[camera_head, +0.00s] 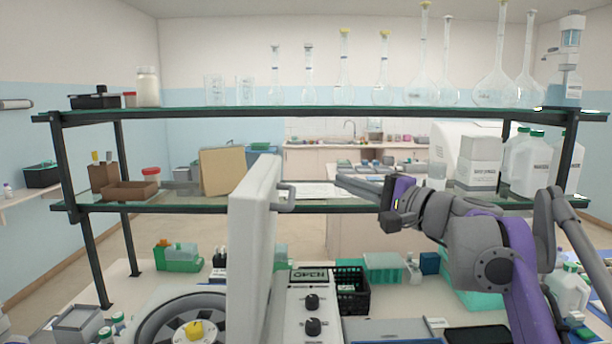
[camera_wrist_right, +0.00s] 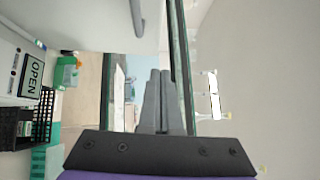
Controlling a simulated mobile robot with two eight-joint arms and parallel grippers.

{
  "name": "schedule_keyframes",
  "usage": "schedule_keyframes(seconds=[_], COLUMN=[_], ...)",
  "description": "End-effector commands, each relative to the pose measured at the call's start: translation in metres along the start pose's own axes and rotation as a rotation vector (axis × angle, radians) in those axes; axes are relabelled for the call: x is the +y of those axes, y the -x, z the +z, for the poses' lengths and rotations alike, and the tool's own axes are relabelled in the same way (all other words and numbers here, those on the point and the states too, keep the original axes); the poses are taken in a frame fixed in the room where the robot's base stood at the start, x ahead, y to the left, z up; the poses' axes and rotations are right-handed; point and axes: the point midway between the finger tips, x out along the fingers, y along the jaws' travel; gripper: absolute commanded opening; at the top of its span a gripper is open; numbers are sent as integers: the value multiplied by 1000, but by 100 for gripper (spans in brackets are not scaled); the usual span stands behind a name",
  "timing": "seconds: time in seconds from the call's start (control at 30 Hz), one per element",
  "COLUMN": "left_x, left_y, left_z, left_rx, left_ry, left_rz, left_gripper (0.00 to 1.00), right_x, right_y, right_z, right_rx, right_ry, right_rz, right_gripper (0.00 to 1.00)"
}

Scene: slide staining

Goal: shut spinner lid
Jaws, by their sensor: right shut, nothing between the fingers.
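The spinner lid (camera_head: 252,260) is a thick white panel standing upright, open, in the middle of the head view. Its grey handle (camera_head: 286,200) sticks out to the right near the top. The handle also shows at the top of the right wrist view (camera_wrist_right: 137,18). Left of the lid is the spinner's round dark bowl (camera_head: 150,325) with a yellow hub (camera_head: 195,331). The display (camera_head: 309,276) reads OPEN. My right gripper (camera_head: 342,181) is shut and empty, pointing left, to the right of the handle and apart from it. My left gripper is not in view.
A two-tier glass shelf (camera_head: 330,112) with flasks and bottles crosses behind the lid; my right gripper is close to its lower tier. A black basket (camera_head: 350,292), a green rack (camera_head: 383,267) and a blue box (camera_head: 430,263) stand on the bench right of the control panel.

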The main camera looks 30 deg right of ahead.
Motion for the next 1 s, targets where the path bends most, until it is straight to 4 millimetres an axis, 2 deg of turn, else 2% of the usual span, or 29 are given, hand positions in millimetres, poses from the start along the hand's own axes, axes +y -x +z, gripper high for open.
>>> schedule_keyframes(seconds=[0.47, 0.5, 0.7, 1.0], left_x=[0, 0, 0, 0], left_y=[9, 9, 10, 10], left_z=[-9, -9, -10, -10], left_rx=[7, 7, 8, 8], left_ry=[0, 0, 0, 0], left_rz=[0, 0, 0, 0], left_gripper=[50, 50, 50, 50], right_x=[0, -1, 0, 0], right_y=[-96, -100, -116, -121], right_z=[2, 8, 25, 29], right_rx=[-5, -6, -4, -1], right_ry=[-2, -1, -1, 0], right_rz=[1, 1, 1, 1], right_gripper=[0, 0, 0, 0])
